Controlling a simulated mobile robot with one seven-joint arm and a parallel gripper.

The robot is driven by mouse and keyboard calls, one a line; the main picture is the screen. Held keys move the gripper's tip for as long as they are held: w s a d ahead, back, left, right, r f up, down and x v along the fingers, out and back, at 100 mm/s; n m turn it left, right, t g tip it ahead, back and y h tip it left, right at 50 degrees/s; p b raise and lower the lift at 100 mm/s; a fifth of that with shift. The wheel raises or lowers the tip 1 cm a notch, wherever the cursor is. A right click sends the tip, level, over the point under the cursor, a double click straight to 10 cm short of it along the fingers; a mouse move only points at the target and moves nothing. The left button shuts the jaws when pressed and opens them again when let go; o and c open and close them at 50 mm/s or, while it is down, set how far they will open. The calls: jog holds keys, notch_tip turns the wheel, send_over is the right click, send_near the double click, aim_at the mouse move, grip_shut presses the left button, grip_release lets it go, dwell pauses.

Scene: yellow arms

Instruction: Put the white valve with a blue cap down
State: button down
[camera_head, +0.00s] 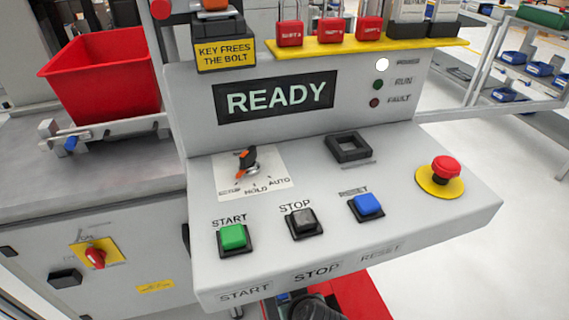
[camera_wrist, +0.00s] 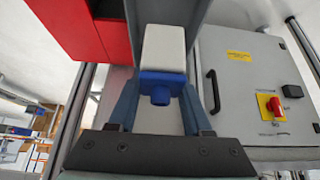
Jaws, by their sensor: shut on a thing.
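The white valve with a blue cap (camera_wrist: 163,48) is in the middle of the wrist view, its blue cap end towards the camera. My gripper (camera_wrist: 160,95) has its two blue-grey fingers on either side of the valve and is shut on it. The fingertips and the valve's far end are partly hidden. In the head view the valve is not clearly seen. A dark part of my arm shows at the bottom edge there, below the control panel, and the panel hides most of it.
A control panel (camera_head: 440,219) with buttons and a READY display (camera_head: 276,96) fills the head view. A red bin (camera_head: 105,70) stands on the grey bench (camera_head: 95,155) at left. A grey cabinet (camera_wrist: 242,75) with a red switch is at right in the wrist view.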

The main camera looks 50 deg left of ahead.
notch_tip(320, 180, down, 10)
jog(key=shift+r+b, duration=0.25)
jog(key=shift+b, duration=0.85)
jog(key=shift+f, duration=0.1)
jog(key=shift+c, duration=1.7)
grip_release()
jog(key=shift+f, duration=0.1)
jog(key=shift+s, duration=0.1)
jog(key=shift+d+r, duration=0.25)
jog(key=shift+r, duration=0.25)
jog(key=p+v, duration=0.3)
jog(key=v, duration=0.8)
jog(key=shift+d, duration=0.1)
